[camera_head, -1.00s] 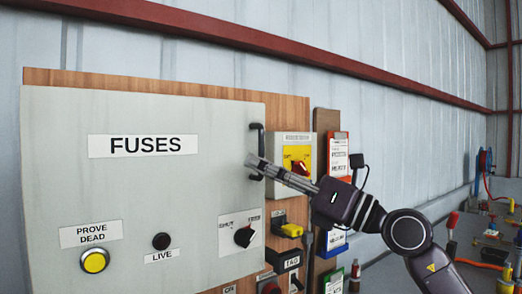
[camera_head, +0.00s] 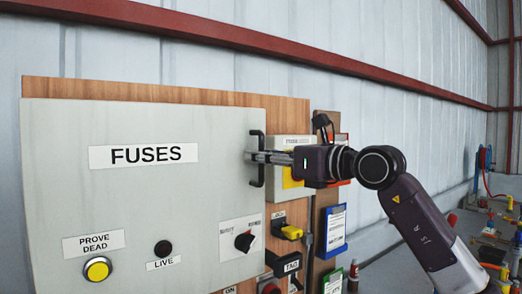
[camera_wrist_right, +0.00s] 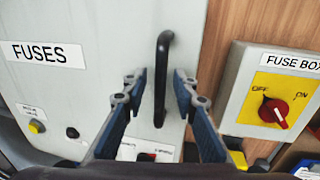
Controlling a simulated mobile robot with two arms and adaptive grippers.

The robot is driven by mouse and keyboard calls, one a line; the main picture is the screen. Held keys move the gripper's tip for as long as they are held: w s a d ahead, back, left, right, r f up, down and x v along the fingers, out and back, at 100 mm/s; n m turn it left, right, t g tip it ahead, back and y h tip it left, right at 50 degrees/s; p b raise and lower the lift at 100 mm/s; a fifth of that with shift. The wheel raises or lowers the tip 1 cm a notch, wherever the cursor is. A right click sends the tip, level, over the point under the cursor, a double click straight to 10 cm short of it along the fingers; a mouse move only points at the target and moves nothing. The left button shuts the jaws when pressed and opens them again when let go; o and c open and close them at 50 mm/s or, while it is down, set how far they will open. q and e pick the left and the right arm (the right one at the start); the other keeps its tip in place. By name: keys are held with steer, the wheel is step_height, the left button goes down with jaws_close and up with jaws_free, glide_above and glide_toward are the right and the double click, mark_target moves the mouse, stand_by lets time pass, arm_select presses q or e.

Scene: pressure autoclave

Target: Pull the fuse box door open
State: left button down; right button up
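The fuse box door (camera_head: 130,200) is a grey panel labelled FUSES, and it looks shut. Its black vertical handle (camera_head: 257,142) is at the door's right edge; it also shows in the right wrist view (camera_wrist_right: 162,80). My right gripper (camera_head: 252,157) is level at the handle, coming from the right. In the right wrist view my right gripper (camera_wrist_right: 160,84) is open, one finger on each side of the handle's line, with visible gaps to it. Whether the fingertips reach past the bar is hard to tell. My left gripper is not in view.
A yellow-and-red rotary switch (camera_wrist_right: 272,108) labelled FUSE BOX is right of the door, partly behind my right arm in the head view. The door carries a yellow button (camera_head: 97,269) and a black knob (camera_head: 244,241). A blue clipboard (camera_head: 333,230) hangs further right.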

steer(key=shift+w+a, duration=0.1)
steer(key=shift+w, duration=0.05)
steer(key=shift+c, duration=0.3)
jaws_close()
steer(key=shift+f, duration=0.1)
